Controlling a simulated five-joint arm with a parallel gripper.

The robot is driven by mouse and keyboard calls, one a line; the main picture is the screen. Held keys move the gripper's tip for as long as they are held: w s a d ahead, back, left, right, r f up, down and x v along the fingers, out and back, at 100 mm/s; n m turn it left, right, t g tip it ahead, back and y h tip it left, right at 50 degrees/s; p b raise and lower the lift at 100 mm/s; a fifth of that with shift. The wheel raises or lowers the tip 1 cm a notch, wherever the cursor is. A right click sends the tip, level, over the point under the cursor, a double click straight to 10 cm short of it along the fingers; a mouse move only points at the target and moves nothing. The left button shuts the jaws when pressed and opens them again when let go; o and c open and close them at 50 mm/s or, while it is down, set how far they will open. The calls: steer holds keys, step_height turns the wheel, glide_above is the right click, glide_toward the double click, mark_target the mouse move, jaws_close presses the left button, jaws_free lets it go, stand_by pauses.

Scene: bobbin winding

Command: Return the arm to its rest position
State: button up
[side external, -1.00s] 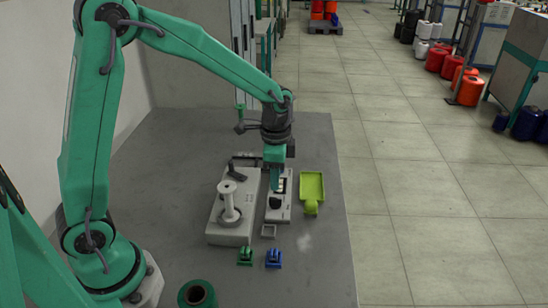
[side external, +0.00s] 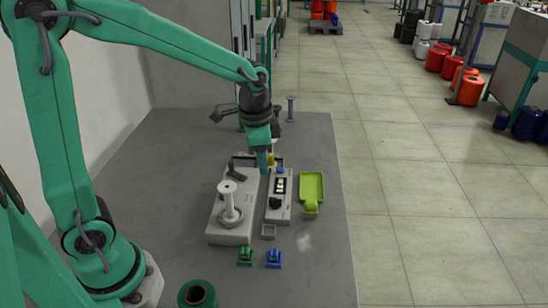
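My arm reaches over the grey table (side external: 165,215) from the left. My gripper (side external: 264,168) points down above the back of the grey winding machine and control box, tilted slightly. Its fingertips are small and overlap the machine behind, so I cannot tell whether they are open or shut. No held object shows clearly. The winding machine (side external: 225,235) carries a white spool (side external: 229,205) standing upright. The control box (side external: 277,212) to its right shows a black knob, pale buttons and a blue part at its back end. A yellow part shows beside my gripper.
A lime green tray (side external: 312,186) lies right of the control box. A small green part (side external: 244,257) and a blue part (side external: 273,259) stand in front. A green thread cone (side external: 197,294) is at the front edge. A grey post stand (side external: 290,110) is at the back. The table's left side is clear.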

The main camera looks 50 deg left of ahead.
steer(key=s+a+r+n+t, duration=0.1)
steer(key=s+r+n+t, duration=0.1)
steer(key=s, duration=0.5)
steer(key=s+a+r+n+t, duration=0.1)
steer(key=s+r+n+t, duration=0.1)
steer(key=s+r+n, duration=0.3)
steer(key=shift+s+r, duration=0.75)
steer(key=shift+s, duration=0.8)
